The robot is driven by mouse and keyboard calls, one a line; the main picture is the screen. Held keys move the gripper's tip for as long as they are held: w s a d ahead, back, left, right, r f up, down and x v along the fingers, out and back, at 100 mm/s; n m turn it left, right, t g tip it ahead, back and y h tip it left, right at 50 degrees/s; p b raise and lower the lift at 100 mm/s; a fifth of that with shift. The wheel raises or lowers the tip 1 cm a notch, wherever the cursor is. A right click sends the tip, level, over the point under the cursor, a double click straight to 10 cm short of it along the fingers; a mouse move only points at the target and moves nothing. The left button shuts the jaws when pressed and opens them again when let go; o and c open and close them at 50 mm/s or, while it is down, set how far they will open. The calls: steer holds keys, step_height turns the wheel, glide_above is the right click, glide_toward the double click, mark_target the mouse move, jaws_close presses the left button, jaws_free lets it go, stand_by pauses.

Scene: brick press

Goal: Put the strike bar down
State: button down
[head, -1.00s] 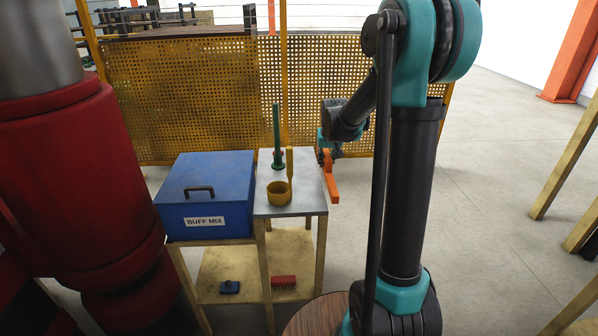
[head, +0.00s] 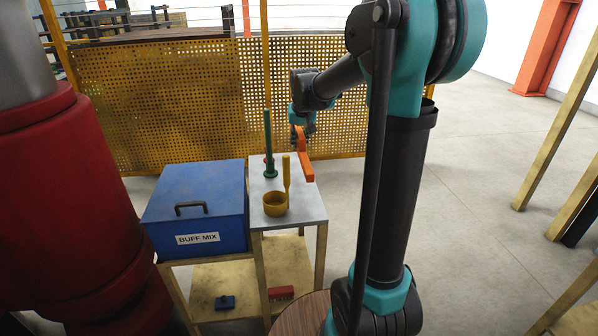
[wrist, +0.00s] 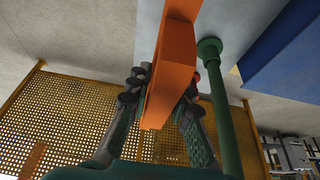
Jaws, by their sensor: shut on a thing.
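The strike bar, an orange bar (head: 304,160), is in my gripper (head: 303,132) at the back right of the small metal-topped table (head: 305,208). In the wrist view the orange bar (wrist: 172,62) runs up between the two fingers (wrist: 160,92), which are shut on it from both sides. In the head view its lower end overlaps the tabletop's right edge. I cannot tell whether the bar touches the top.
A green upright rod on a round foot (head: 269,150) stands left of the bar, close to it. A yellow ladle cup (head: 275,204) stands in front. A blue BUFF MIX box (head: 195,215) is at left. A yellow mesh fence (head: 190,95) is behind. The tabletop's front right is bare.

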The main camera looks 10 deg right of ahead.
mark_target(303, 147)
step_height(303, 147, down, 12)
steer(key=shift+f, duration=0.1)
stand_by(0.4)
steer(key=c, duration=1.4)
jaws_free()
steer(key=shift+o, duration=0.2)
steer(key=v, duration=1.1)
steer(key=shift+s+r, duration=0.15)
steer(key=shift+r, duration=0.2)
steer(key=shift+s, duration=0.2)
steer(key=s+d+f, duration=0.1)
steer(key=s+f, duration=0.3)
steer(key=s, duration=0.5)
steer(key=s+d+f, duration=0.1)
steer(key=s+f, duration=0.4)
steer(key=s, duration=0.4)
steer(key=s+d+f, duration=0.2)
steer(key=s+f, duration=0.3)
steer(key=s, duration=0.3)
steer(key=shift+s, duration=0.4)
steer(key=shift+o, duration=0.2)
